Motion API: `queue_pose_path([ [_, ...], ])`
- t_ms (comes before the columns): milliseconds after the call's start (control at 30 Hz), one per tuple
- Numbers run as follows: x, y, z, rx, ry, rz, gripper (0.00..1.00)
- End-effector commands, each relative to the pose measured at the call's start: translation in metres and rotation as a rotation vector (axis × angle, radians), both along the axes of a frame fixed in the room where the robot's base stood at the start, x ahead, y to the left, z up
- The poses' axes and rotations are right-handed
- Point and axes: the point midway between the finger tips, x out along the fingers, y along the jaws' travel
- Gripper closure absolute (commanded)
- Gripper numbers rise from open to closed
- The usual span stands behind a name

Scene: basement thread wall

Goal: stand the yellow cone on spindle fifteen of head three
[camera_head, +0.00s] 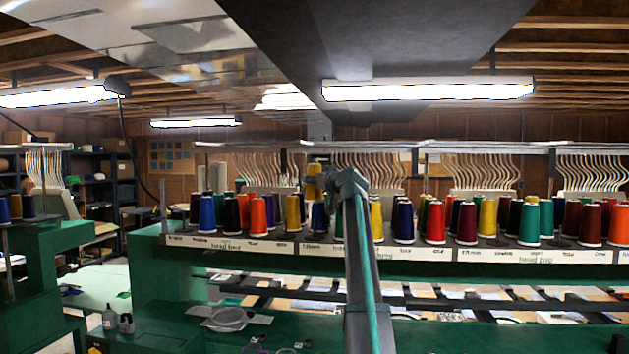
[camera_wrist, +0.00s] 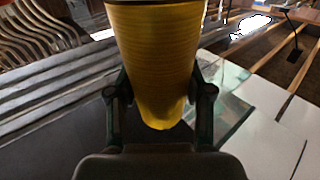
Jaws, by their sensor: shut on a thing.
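A yellow cone (camera_head: 313,183) is held above the row of thread cones, left of the picture's middle in the head view. My gripper (camera_head: 322,181) is shut on it. In the wrist view the yellow cone (camera_wrist: 155,65) fills the space between the two fingers (camera_wrist: 160,100), its narrow end pointing down in the picture. In the head view a dark blue cone (camera_head: 319,217) stands below the held cone. The label strip (camera_head: 337,251) below has small words, and I cannot tell which head it marks. Spindle fifteen is not distinguishable.
Several coloured cones stand close together along the green machine's rack, including another yellow cone (camera_head: 292,211) and a red cone (camera_head: 435,222). A long pale rail (camera_head: 480,147) and curved tubes (camera_head: 485,172) run behind and above them. My arm crosses the centre, hiding part of the rack.

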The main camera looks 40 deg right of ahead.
Motion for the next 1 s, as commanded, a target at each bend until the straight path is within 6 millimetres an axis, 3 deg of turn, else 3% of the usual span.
queue_pose_path([
  [467, 0.0, 0.001, -0.021, 0.001, -0.001, 0.0, 0.89],
  [1000, -0.001, 0.001, -0.069, 0.001, 0.0, 0.0, 0.89],
])
